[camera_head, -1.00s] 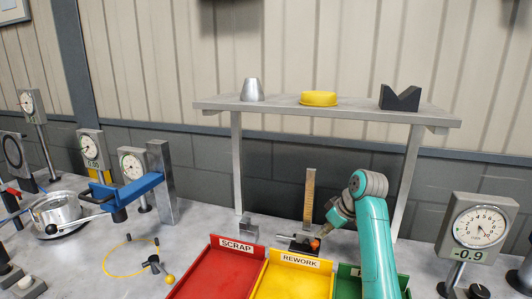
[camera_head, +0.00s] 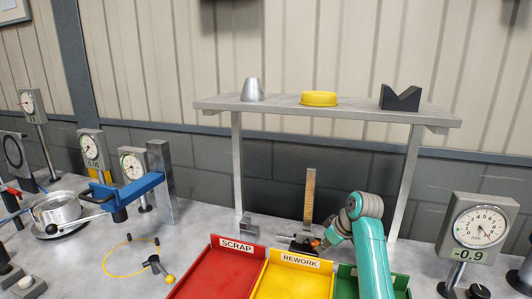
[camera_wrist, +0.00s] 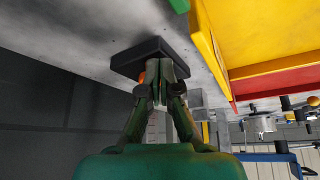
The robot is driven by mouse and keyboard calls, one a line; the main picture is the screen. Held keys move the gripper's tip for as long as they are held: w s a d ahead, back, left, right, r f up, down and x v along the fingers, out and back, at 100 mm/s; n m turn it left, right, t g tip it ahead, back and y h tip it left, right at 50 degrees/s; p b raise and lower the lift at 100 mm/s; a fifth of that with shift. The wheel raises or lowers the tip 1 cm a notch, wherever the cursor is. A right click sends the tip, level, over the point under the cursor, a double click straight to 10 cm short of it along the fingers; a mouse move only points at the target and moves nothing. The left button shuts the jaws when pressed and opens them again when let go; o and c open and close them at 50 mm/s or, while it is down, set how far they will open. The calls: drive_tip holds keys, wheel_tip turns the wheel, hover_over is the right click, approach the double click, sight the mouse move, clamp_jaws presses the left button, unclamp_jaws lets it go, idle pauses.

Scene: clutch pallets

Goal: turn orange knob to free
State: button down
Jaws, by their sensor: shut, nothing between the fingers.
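The orange knob (camera_head: 315,243) sits low on a small stand with a dark base (camera_head: 288,247) and an upright brass-coloured scale (camera_head: 309,197), behind the REWORK tray. My gripper (camera_head: 321,247) is down beside the knob, at its right in the head view, and covers part of it. In the wrist view my gripper (camera_wrist: 161,78) is shut and empty, its fingertips in front of the dark base (camera_wrist: 149,57). A sliver of the orange knob (camera_wrist: 141,77) shows at the left edge of the fingers. I cannot tell whether they touch it.
Red SCRAP tray (camera_head: 213,273), yellow REWORK tray (camera_head: 294,262) and a green tray (camera_head: 346,270) stand in front. A grey block (camera_head: 248,229) stands left of the gauge. A shelf (camera_head: 290,108) spans above. A dial gauge (camera_head: 478,227) stands at right.

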drive_tip(key=shift+w, duration=0.25)
idle(0.3)
drive_tip(key=shift+w+d, duration=0.3)
drive_tip(key=shift+d, duration=0.15)
idle(0.3)
drive_tip(key=shift+w+d, duration=0.3)
drive_tip(key=shift+w, duration=0.15)
idle(0.4)
drive_tip(key=shift+s+d, duration=0.15)
drive_tip(key=shift+d, duration=0.05)
drive_tip(key=shift+d, duration=0.1)
drive_tip(key=shift+r, duration=0.9)
wheel_tip(320, 180, up, 4)
drive_tip(key=shift+s+r, duration=0.1)
drive_tip(key=shift+r, duration=0.05)
